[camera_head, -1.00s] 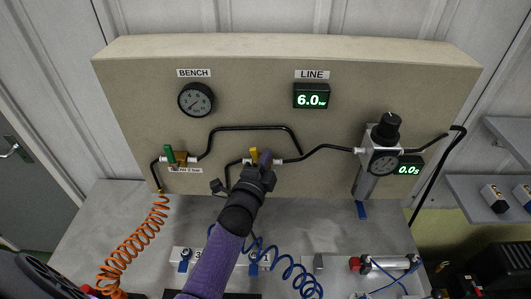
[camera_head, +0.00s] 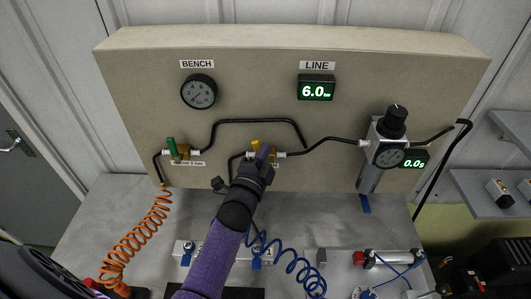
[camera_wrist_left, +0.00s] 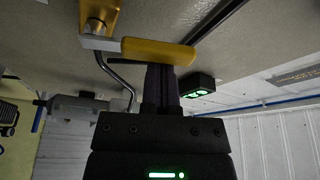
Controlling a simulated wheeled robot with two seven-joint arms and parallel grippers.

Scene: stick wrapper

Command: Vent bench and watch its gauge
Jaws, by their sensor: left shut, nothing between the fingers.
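The round BENCH gauge (camera_head: 198,92) has a dark face on the panel's upper left; its needle points to the lower left. A valve with a green handle (camera_head: 171,147) sits below it. A valve with a yellow handle (camera_head: 255,145) sits right of that on the black piping. My left gripper (camera_head: 263,153) is shut and empty in front of the yellow valve. In the left wrist view its fingers (camera_wrist_left: 160,88) stand close against the long yellow lever (camera_wrist_left: 158,52); I cannot tell whether they touch. My right gripper is not in view.
The LINE display (camera_head: 316,88) reads 6.0. Coiled orange (camera_head: 140,235) and blue (camera_head: 290,265) hoses and a cylinder (camera_head: 393,259) occupy the bench below.

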